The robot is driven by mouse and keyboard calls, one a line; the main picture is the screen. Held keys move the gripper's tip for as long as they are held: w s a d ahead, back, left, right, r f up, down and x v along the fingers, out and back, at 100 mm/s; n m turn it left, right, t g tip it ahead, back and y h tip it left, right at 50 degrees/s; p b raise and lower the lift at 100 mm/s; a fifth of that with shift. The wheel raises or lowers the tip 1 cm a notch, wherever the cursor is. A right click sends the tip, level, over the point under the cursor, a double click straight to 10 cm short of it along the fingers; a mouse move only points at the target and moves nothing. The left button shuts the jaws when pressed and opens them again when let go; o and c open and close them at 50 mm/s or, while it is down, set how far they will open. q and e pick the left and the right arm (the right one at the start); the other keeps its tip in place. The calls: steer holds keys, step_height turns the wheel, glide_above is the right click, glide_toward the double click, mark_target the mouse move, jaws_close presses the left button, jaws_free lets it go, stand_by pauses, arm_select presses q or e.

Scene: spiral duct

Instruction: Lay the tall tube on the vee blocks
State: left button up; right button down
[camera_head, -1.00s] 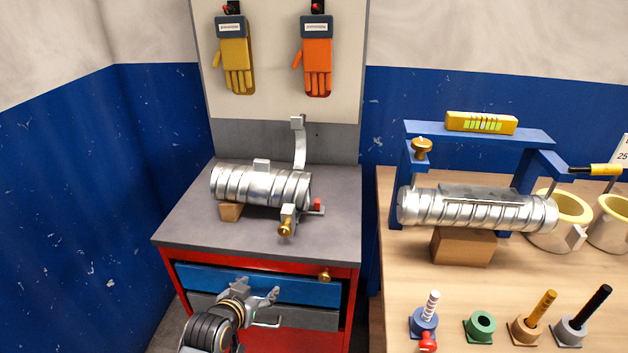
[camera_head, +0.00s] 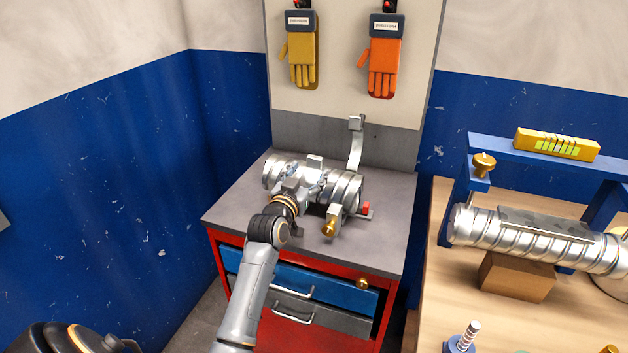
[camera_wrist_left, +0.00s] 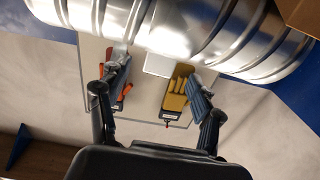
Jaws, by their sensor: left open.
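A silver spiral tube (camera_head: 345,190) lies on its side on the grey top of the red cabinet. My left gripper (camera_head: 312,176) is at the tube's near side, in front of its middle, and hides part of it and what supports it. In the left wrist view the tube (camera_wrist_left: 190,28) crosses the top, just beyond the two open fingers (camera_wrist_left: 156,72); nothing is between them. A second spiral tube (camera_head: 535,238) lies on a brown block (camera_head: 515,277) on the wooden table at right. I see no tube standing upright. My right gripper is not in view.
A curved metal arm (camera_head: 356,150) rises behind the cabinet tube, and a brass knob (camera_head: 328,228) with a clamp is at its right end. Gloves (camera_head: 385,62) hang behind. The cabinet's front-left top is clear.

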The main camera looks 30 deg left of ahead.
mark_target(313, 163)
arm_select(q)
steer(key=shift+w+a+r, duration=0.1)
steer(key=shift+w+r, duration=0.05)
steer(key=shift+w, duration=0.3)
steer(key=shift+p+x, duration=0.65)
steer(key=shift+x, duration=1.6)
jaws_close()
